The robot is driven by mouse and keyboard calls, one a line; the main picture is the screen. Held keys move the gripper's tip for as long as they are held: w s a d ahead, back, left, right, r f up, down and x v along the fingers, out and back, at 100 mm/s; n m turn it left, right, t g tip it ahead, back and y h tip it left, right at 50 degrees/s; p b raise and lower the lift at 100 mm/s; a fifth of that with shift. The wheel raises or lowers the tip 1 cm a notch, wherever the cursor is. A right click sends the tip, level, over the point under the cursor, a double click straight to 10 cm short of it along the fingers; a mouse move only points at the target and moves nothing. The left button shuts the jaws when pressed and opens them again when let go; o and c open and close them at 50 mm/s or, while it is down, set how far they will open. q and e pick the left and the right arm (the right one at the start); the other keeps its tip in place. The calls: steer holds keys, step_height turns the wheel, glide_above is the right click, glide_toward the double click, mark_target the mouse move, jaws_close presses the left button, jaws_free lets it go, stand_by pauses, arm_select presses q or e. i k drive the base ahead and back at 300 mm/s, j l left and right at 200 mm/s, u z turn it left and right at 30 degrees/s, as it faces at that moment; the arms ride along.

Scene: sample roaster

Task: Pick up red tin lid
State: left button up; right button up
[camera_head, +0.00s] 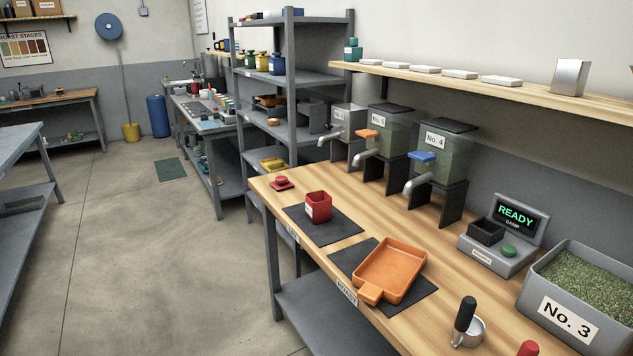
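The red tin lid (281,183) lies flat on the wooden bench (428,256), near the bench's far left corner. It is a small red piece with a raised knob on top. The open red tin (318,207) stands upright on a dark mat, a little to the right of the lid and nearer to me. The lid and the tin are apart. Neither of my grippers is in view.
An orange tray (391,270) sits on a second dark mat. Several dispensers, such as No. 4 (440,152), stand along the wall. A READY scale (503,234) and a No. 3 bin (580,290) are at right. The floor (140,235) left of the bench is clear.

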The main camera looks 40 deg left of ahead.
mark_target(281, 183)
steer(key=i+j+z, duration=0.15)
steer(key=j, duration=0.3)
steer(key=i+j+z, duration=0.15)
steer(key=j, duration=0.35)
steer(key=j+z, duration=0.2)
steer(key=j, duration=0.3)
steer(key=i+j+z, duration=0.15)
steer(key=j, duration=0.35)
